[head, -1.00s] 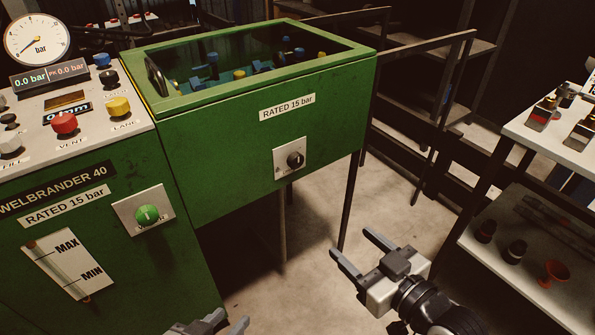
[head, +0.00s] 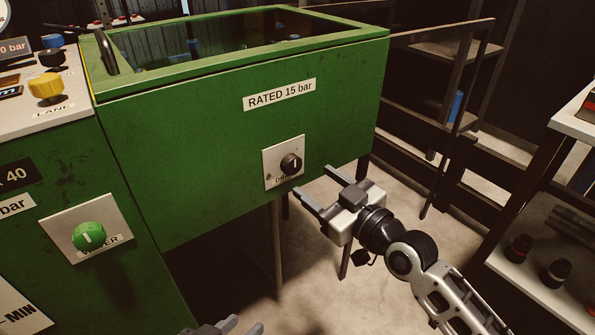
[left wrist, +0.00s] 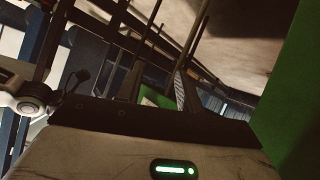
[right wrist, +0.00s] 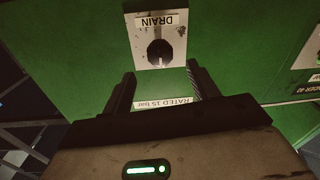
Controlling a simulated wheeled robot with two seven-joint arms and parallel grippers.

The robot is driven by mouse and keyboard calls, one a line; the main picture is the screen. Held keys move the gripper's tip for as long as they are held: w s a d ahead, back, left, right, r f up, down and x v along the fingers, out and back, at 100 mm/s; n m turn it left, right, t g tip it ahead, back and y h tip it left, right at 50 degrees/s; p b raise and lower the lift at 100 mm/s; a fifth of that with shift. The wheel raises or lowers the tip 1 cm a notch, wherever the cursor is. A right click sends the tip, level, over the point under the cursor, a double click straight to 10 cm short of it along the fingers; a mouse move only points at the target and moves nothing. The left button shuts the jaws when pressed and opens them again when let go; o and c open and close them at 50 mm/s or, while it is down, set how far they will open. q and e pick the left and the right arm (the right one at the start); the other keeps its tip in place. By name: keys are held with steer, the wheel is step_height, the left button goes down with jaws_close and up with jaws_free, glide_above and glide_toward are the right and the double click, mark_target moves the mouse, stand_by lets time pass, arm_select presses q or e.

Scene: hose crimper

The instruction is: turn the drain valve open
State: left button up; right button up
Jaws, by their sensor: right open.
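The drain valve is a black round knob (head: 291,164) on a pale plate (head: 270,171) on the front of the green tank. The right wrist view shows the knob (right wrist: 160,53) upside down, with the word DRAIN on its plate. My right gripper (head: 314,185) is open and empty, just below and to the right of the knob. Its two fingers (right wrist: 160,85) point at the panel, with the knob beyond their tips and apart from them. My left gripper (head: 240,326) shows only its fingertips at the bottom edge of the head view, apart from each other, with nothing seen between them.
The green tank (head: 210,160) carries a RATED 15 bar label (head: 280,95). A shelf rack (head: 545,235) stands at the right. The floor below the tank is open apart from thin legs (head: 277,250).

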mark_target(295, 167)
steer(key=b+x, duration=0.1)
steer(key=x, duration=0.4)
steer(key=shift+w+a+f, duration=0.1)
steer(key=shift+w+a, duration=0.1)
steer(key=shift+w, duration=0.15)
steer(key=shift+w+a, duration=0.3)
steer(key=shift+w, duration=0.05)
arm_select(q)
steer(key=shift+w+d+r+t, duration=0.1)
steer(key=shift+r+t, duration=0.15)
steer(key=shift+r, duration=0.1)
steer(key=shift+w+d+r+t, duration=0.1)
steer(key=shift+r+t, duration=0.15)
steer(key=shift+r, duration=0.1)
arm_select(e)
steer(key=c, duration=1)
arm_select(q)
steer(key=shift+f, duration=0.15)
